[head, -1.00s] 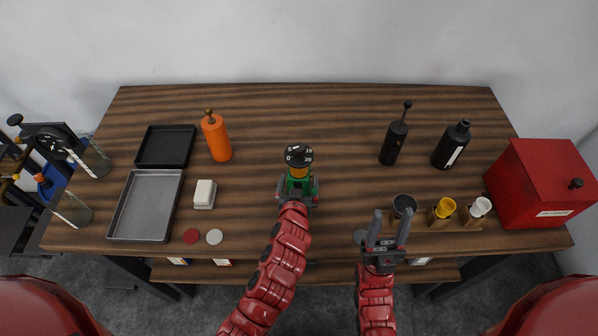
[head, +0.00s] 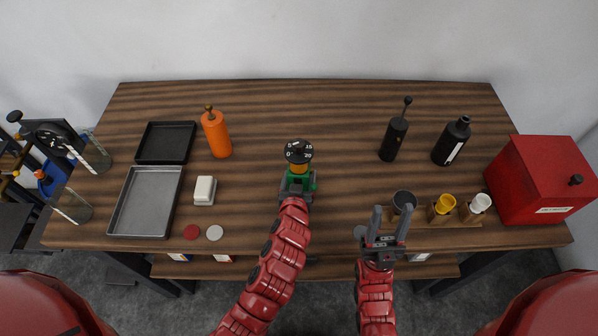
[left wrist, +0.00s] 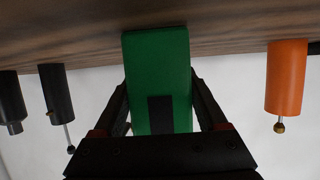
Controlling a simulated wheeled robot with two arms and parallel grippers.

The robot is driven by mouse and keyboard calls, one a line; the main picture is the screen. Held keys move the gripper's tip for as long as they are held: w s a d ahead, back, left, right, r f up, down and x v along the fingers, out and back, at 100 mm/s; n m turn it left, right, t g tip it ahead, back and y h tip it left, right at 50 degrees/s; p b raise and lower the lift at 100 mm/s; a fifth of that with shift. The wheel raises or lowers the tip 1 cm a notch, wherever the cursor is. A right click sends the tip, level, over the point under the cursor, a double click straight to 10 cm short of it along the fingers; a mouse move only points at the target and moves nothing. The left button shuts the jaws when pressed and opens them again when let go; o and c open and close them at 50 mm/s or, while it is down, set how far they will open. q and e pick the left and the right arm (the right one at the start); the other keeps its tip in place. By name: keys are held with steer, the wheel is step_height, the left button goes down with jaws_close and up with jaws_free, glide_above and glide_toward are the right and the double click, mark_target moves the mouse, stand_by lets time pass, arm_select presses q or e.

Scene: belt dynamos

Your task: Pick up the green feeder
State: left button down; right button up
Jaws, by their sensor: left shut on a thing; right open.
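The green feeder (head: 312,182) stands upright near the front middle of the table. An orange band and a black numbered dial (head: 299,151) sit above its green body. My left gripper (head: 297,188) is shut on the green body from the front and hides part of it. In the left wrist view the green feeder (left wrist: 157,70) shows as a green block between the two dark fingers. I cannot tell whether it is clear of the tabletop. My right gripper (head: 391,226) is open and empty over the front edge, right of the feeder.
An orange bottle (head: 217,136) and a white block (head: 204,190) stand left of the feeder, beside a black tray (head: 147,158) and a metal tray (head: 121,220). Black bottles (head: 393,140), a cup rack (head: 460,222) and a red box (head: 545,180) are on the right. The back middle is clear.

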mark_target(299, 172)
arm_select(q)
steer(key=shift+r, duration=0.1)
steer(key=shift+r+b, duration=0.55)
steer(key=shift+r, duration=0.1)
step_height(299, 172, up, 2)
steer(key=shift+b, duration=0.65)
steer(key=s, duration=0.2)
steer(key=s+b, duration=0.1)
steer(key=s, duration=0.2)
steer(key=s+b, duration=0.1)
steer(key=s, duration=0.2)
steer(key=shift+s+d+r, duration=0.1)
steer(key=shift+s+r, duration=0.15)
steer(key=shift+r, duration=0.1)
steer(key=s+p, duration=0.5)
steer(key=s, duration=0.2)
steer(key=shift+s+r, duration=0.2)
steer(key=shift+r, duration=0.25)
steer(key=shift+w, duration=0.1)
